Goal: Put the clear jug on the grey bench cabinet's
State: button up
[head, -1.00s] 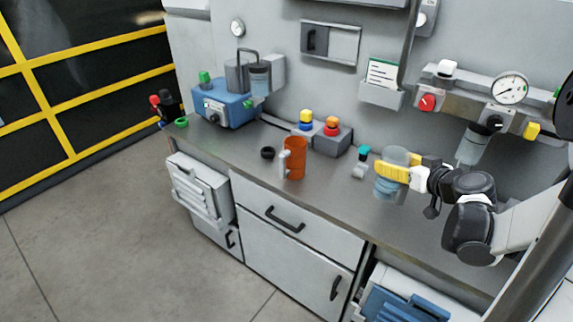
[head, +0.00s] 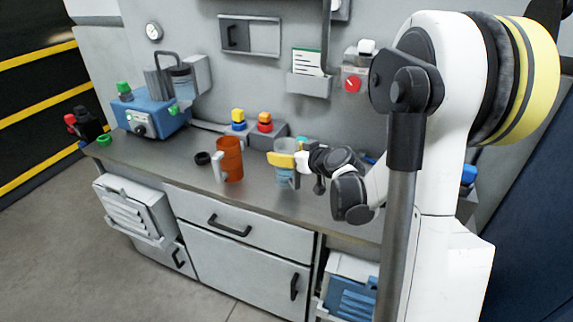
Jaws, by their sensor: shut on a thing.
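The clear jug (head: 285,178) is a bluish see-through vessel at the right part of the grey bench cabinet's worktop (head: 265,205). My gripper (head: 284,160), with yellow fingers, comes from the right and is shut on the jug near its upper part. The jug looks upright. I cannot tell whether its base touches the worktop or hangs just above it. The cabinet below has a drawer (head: 208,213) and a door (head: 250,270) with black handles, both shut.
A grey box with yellow and red buttons (head: 266,130) is behind. A blue machine (head: 150,117) stands at the far left. The front worktop strip is clear.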

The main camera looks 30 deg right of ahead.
jog(key=shift+f+b, duration=0.65)
jog(key=shift+f, duration=0.85)
jog(key=shift+f, duration=0.15)
jog(key=o, duration=1.4)
